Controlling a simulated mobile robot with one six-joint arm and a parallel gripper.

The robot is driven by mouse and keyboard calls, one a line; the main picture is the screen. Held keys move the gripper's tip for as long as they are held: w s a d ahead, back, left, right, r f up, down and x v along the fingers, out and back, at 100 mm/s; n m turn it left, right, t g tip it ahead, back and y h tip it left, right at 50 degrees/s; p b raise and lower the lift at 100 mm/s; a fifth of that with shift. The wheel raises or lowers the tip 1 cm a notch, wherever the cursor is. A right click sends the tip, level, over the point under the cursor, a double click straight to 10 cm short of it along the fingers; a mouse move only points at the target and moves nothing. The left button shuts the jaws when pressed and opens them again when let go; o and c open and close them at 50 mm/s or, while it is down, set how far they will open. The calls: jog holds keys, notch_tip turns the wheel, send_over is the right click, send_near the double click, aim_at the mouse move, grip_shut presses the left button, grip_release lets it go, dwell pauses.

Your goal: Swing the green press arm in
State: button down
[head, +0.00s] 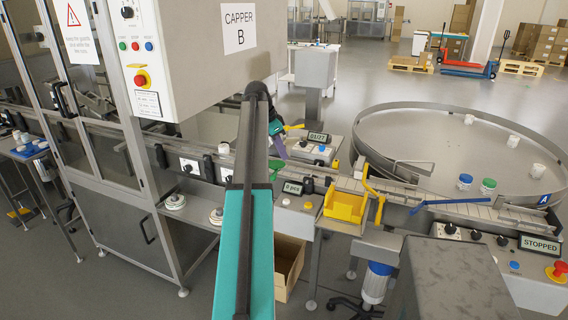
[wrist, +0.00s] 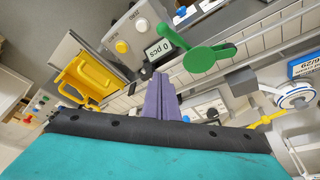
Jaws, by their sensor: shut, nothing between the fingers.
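The green press arm (wrist: 200,60) shows in the wrist view just right of and beyond my fingertips. My gripper (wrist: 159,78) has purple fingers that are closed together and empty. A gap shows in the picture between the fingertips and the green arm; whether they are close in depth I cannot tell.
A yellow bin (head: 344,207) stands by the conveyor, also in the wrist view (wrist: 80,78). A "0 pcs" display (wrist: 164,47) is close to the fingers. A yellow lever (head: 372,190) and blue bar (head: 450,203) cross the line. The capper cabinet (head: 190,60) is at left, a turntable (head: 440,140) at right.

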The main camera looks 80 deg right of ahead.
jog(key=shift+w+d+b+v, duration=0.1)
jog(key=shift+d+b+v, duration=0.1)
jog(key=shift+v, duration=0.8)
jog(key=shift+w+d+b+v, duration=0.1)
jog(key=shift+b+v, duration=0.05)
jog(key=shift+v, duration=0.9)
